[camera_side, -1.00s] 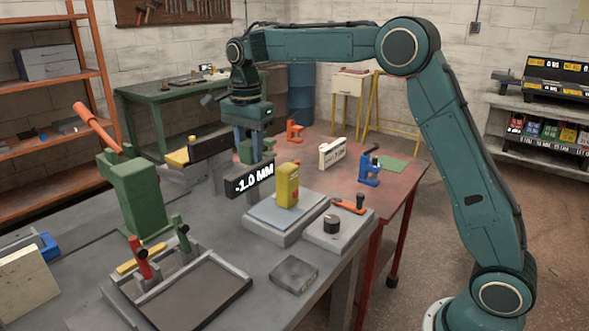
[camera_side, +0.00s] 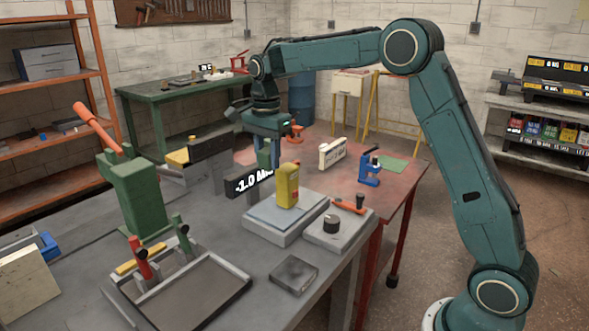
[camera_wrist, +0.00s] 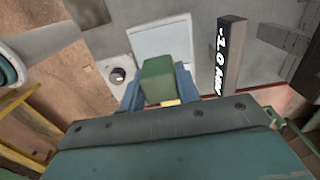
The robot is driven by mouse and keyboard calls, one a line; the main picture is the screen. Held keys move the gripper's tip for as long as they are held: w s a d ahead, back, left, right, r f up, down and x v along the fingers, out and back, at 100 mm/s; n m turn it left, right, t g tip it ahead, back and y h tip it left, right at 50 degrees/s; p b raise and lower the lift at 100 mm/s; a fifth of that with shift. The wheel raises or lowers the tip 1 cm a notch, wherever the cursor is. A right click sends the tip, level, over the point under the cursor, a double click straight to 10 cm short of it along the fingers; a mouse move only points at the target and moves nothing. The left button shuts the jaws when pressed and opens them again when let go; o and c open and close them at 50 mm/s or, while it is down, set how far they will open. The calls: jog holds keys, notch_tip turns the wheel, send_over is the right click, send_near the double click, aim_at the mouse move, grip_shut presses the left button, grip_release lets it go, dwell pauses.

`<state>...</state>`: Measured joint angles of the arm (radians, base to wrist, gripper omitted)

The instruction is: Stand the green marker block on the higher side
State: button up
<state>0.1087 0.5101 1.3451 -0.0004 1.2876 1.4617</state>
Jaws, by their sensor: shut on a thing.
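My gripper (camera_side: 265,158) is shut on the green marker block (camera_side: 264,152), holding it above the bench, left of the yellow bottle-shaped object (camera_side: 287,186). In the wrist view the green block (camera_wrist: 158,80) sits between the two blue fingers of my gripper (camera_wrist: 159,88). A dark sign (camera_side: 240,186) reads "-1.0 MM"; its right end is partly covered in the side view. The sign (camera_wrist: 229,60) also shows in the wrist view.
A green lever press (camera_side: 135,195) stands at left. A grey tray (camera_side: 215,292) with a red and a green handled tool lies in front. A dark square block (camera_side: 294,274) is near the front edge. Blue (camera_side: 369,170) and white (camera_side: 332,152) items stand on the red table behind.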

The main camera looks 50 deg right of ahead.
send_over(270, 216)
notch_tip(270, 216, down, 9)
jog(key=shift+f, duration=0.2)
jog(key=shift+f, duration=2.1)
jog(key=shift+f, duration=0.1)
jog(key=o, duration=1)
notch_tip(270, 216, up, 12)
jog(key=shift+f, duration=0.1)
jog(key=shift+r, duration=0.25)
